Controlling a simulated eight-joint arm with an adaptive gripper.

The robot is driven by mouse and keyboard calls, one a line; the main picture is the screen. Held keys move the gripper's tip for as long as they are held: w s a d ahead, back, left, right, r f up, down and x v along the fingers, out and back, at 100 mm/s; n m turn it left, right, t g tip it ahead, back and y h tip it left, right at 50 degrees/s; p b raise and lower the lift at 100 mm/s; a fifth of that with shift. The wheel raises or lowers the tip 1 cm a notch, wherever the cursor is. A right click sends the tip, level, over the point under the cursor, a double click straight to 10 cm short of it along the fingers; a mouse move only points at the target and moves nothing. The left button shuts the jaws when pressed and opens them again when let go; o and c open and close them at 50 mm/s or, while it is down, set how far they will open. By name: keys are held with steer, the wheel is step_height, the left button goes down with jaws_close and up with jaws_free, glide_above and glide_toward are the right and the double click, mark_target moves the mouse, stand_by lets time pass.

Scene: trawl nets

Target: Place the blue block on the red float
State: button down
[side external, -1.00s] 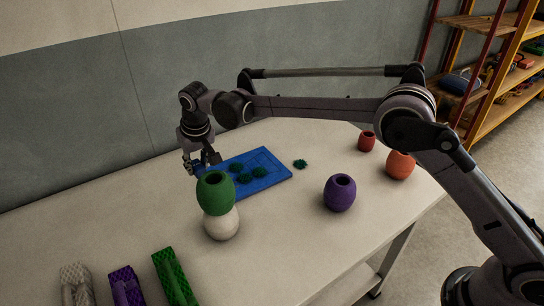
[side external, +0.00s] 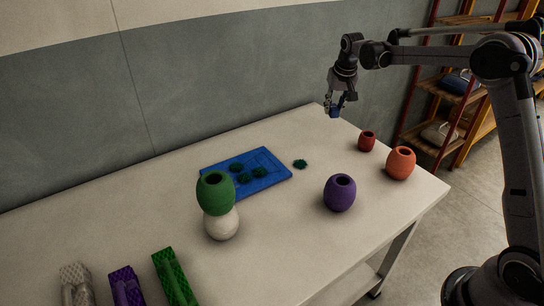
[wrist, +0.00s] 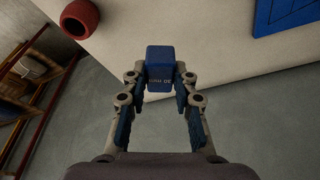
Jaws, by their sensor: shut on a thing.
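My gripper (side external: 337,106) is shut on the blue block (side external: 335,112) and holds it in the air above the table's far right corner. In the wrist view the blue block (wrist: 160,68) sits between the two fingertips of my gripper (wrist: 160,80). The red float (side external: 366,141) stands on the table to the right of and below the block in the side view. It also shows at the upper left of the wrist view (wrist: 79,18), apart from the block. Its top opening is visible and nothing is on it.
An orange float (side external: 400,164) stands close to the red float, and a purple float (side external: 340,193) nearer the front. A blue tray (side external: 272,179) holds several dark green pieces, with another (side external: 300,164) beside it. A green float (side external: 215,193) sits on a white float (side external: 222,224).

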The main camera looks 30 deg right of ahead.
steer(key=s+d+r+m, duration=0.1)
steer(key=s+d+m, duration=0.1)
steer(key=s+d, duration=0.7)
steer(key=s+d+r+m, duration=0.1)
steer(key=s+d+m, duration=0.1)
steer(key=s+d, duration=0.65)
glide_above(368, 133)
steer(key=shift+g+h, duration=0.3)
steer(key=shift+h, duration=0.1)
steer(key=f, duration=0.7)
steer(key=shift+s+a+f, duration=0.15)
steer(key=shift+s+a, duration=0.15)
steer(key=shift+s, duration=0.1)
steer(key=shift+f, duration=2)
steer(key=shift+f, duration=0.15)
steer(key=c, duration=1.1)
jaws_free()
steer(key=shift+o, duration=0.2)
